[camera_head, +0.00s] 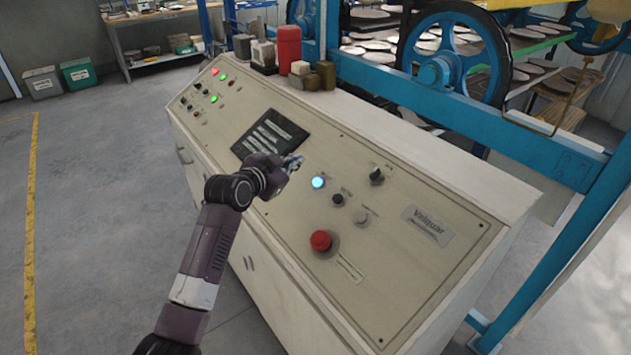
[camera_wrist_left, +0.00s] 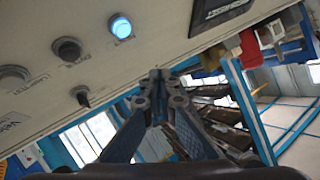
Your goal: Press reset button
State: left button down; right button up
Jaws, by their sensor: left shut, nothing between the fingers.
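The control panel (camera_head: 420,270) is a cream sloped console. A lit blue button (camera_head: 318,182) sits near its middle, and it also shows in the left wrist view (camera_wrist_left: 121,27). A black button (camera_head: 338,199), a grey button (camera_head: 361,216) and a black rotary switch (camera_head: 377,175) are close by. A large red mushroom button (camera_head: 320,240) sits lower. The labels are too small to read. My left gripper (camera_head: 293,162) is shut and empty over the panel, between the dark screen (camera_head: 270,135) and the blue button. It looks apart from the blue button. My right gripper is not in view.
Small lit red and green buttons (camera_head: 214,99) are at the panel's far left. A red canister (camera_head: 289,47) and small containers stand on the console's back ledge. A blue machine frame (camera_head: 470,110) with a large wheel is behind. Floor at left is clear.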

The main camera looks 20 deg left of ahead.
aim_at(317, 182)
pick_arm(q)
jog(key=w+f+b, duration=0.1)
jog(key=f+b, duration=0.1)
jog(key=w+d+f+b, duration=0.1)
jog(key=b, duration=0.1)
jog(key=w+d+f+b, duration=0.1)
jog(key=f+b, duration=0.1)
jog(key=shift+f, duration=0.3)
jog(key=shift+w+d+f+b, duration=0.4)
jog(key=shift+w+f+b, duration=0.05)
jog(key=shift+f+b, duration=0.3)
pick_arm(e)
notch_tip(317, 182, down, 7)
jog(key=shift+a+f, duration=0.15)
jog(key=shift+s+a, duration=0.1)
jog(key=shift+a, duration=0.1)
pick_arm(q)
jog(key=shift+f, duration=0.2)
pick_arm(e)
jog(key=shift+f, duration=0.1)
pick_arm(q)
jog(key=shift+w+d+f, duration=0.1)
jog(key=shift+w+f, duration=0.05)
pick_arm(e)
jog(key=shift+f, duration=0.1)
